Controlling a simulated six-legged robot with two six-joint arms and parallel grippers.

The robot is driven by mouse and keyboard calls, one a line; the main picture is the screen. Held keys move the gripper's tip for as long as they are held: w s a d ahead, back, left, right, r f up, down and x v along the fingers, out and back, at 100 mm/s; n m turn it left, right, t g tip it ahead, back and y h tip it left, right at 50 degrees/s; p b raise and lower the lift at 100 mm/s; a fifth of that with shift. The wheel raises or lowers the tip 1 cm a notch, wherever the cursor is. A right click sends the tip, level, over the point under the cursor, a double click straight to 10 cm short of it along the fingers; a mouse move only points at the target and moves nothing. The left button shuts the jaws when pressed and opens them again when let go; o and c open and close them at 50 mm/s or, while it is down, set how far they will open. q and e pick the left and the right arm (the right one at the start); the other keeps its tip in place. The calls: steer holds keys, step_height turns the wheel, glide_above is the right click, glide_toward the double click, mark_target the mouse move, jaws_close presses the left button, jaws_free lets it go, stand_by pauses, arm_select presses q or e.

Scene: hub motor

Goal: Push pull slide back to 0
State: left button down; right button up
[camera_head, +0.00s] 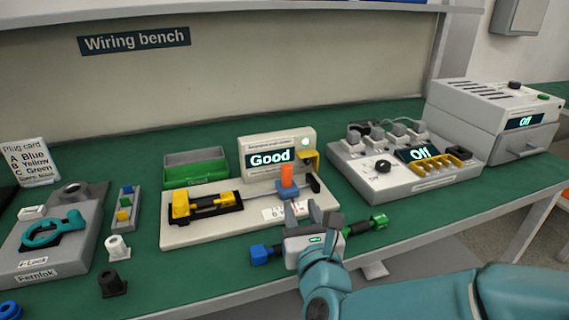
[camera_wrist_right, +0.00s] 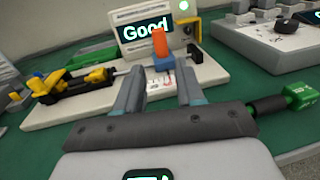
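The push pull slide (camera_head: 287,180) has an upright orange handle on a blue block and sits on the pale tester base (camera_head: 180,235). It also shows in the right wrist view (camera_wrist_right: 160,45). A scale label (camera_head: 272,213) lies in front of it, its marks too small to read. The display (camera_head: 268,160) behind reads "Good" beside a lit green lamp. My right gripper (camera_head: 302,212) is in front of the slide. In the wrist view its fingers (camera_wrist_right: 159,82) are apart and empty, with the slide just beyond their tips. My left gripper is not in view.
A yellow and black clamp (camera_head: 205,203) holds the left part of the tester. Blue (camera_head: 260,254) and green (camera_head: 378,222) connectors lie on either side of my right gripper. A grey switch box (camera_head: 380,185) reading "Off" stands to the right. A green bin (camera_head: 195,175) stands behind.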

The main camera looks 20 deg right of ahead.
mark_target(285, 167)
steer(key=shift+w, duration=0.3)
steer(key=w, duration=0.5)
steer(key=w+d, duration=0.1)
steer(key=w, duration=0.4)
steer(key=w+d+p, duration=0.1)
steer(key=w, duration=0.4)
steer(key=shift+w, duration=0.2)
steer(key=shift+a, duration=0.1)
